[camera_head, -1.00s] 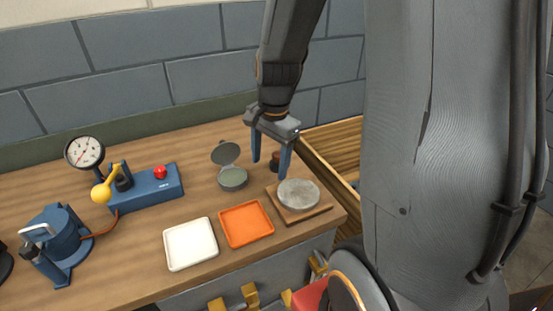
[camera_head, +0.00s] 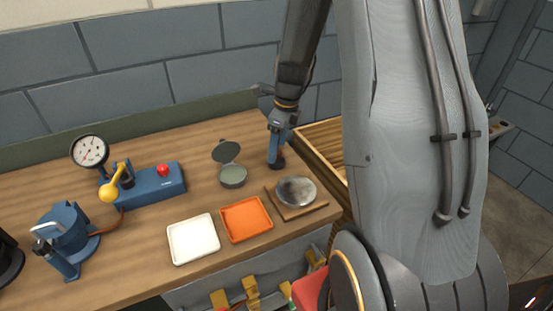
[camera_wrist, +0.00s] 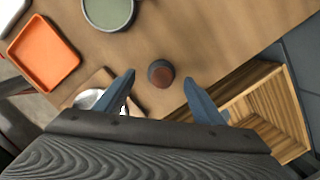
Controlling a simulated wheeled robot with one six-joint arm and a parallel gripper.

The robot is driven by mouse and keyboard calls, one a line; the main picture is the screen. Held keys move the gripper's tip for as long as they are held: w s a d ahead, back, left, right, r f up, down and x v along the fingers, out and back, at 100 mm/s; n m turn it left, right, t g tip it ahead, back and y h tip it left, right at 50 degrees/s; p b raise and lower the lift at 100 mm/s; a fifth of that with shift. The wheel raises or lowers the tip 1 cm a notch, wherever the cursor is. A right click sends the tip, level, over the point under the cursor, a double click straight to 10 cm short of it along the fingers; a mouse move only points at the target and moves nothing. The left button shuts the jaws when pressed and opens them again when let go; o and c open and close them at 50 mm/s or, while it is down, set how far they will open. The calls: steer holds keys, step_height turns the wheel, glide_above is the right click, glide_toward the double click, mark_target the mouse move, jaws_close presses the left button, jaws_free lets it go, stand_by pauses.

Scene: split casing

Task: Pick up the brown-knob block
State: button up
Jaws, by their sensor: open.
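The brown-knob block (camera_wrist: 161,73) is a small dark round piece with a reddish-brown top. It stands on the wooden bench, ahead of my fingertips in the wrist view. In the head view only a dark bit of it (camera_head: 280,164) shows at the tips of my gripper (camera_head: 277,160), which hides the rest. In the wrist view my gripper (camera_wrist: 158,90) is open and empty, with one blue finger to the left of the block's line and one to the right. I cannot tell how high the fingertips are above the bench.
A round grey metal piece on a wooden board (camera_head: 313,208), a green lidded tin (camera_head: 233,177), an orange tray (camera_head: 246,237) and a white tray (camera_head: 194,257) lie nearby. A slatted wooden crate (camera_head: 322,142) adjoins the bench's right edge. A blue gauge device (camera_head: 152,190) stands left.

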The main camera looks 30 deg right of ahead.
steer(key=shift+w+f+p, duration=0.15)
steer(key=shift+f+p, duration=0.2)
steer(key=shift+f, duration=0.7)
steer(key=shift+w+f+p, duration=0.15)
steer(key=shift+f+p, duration=0.2)
steer(key=shift+f, duration=0.7)
steer(key=c, duration=1.4)
steer(key=shift+o, duration=0.2)
steer(key=shift+r, duration=0.1)
step_height(320, 180, up, 10)
steer(key=b, duration=0.2)
steer(key=shift+b, duration=0.3)
